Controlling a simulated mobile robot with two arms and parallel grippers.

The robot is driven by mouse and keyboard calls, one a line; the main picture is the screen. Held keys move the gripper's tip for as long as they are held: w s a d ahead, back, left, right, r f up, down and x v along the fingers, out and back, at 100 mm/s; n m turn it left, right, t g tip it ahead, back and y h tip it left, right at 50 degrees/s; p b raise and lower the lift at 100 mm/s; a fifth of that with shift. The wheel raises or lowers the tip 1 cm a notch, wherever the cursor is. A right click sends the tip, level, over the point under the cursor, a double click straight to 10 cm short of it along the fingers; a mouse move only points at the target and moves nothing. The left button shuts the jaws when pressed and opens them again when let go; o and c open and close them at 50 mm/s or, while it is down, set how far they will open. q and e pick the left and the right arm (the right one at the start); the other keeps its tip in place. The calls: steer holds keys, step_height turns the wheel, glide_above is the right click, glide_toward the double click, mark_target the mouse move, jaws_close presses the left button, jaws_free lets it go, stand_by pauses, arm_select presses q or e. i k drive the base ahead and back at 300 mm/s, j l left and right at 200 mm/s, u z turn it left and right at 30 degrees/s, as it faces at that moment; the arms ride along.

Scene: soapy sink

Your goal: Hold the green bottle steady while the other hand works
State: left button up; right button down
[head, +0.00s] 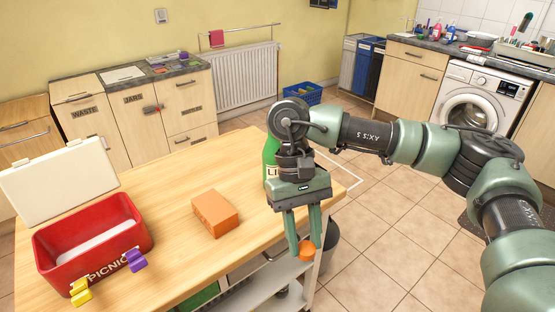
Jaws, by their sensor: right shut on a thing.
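The green bottle (270,158) stands on the wooden worktop, at its far right part. It has a pale label with dark letters, and my right gripper and wrist hide much of it. My right gripper (304,245) points down in front of the bottle, near the worktop's right edge. Its fingers are shut on a small orange round thing (307,251) at their tips, and they do not hold the bottle. My left gripper is not in view.
An orange block (215,213) lies mid-worktop (180,258). A red picnic box (95,250) with its white lid open stands at left, with yellow and purple clips on its front. A dark grey bin (329,240) stands beyond the right edge. The worktop around the block is clear.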

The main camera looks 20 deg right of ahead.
mark_target(269, 168)
steer(key=i+l+u, duration=0.1)
steer(key=l+u, duration=0.2)
steer(key=l, duration=0.8)
steer(key=l+u, duration=0.3)
steer(key=l, duration=0.75)
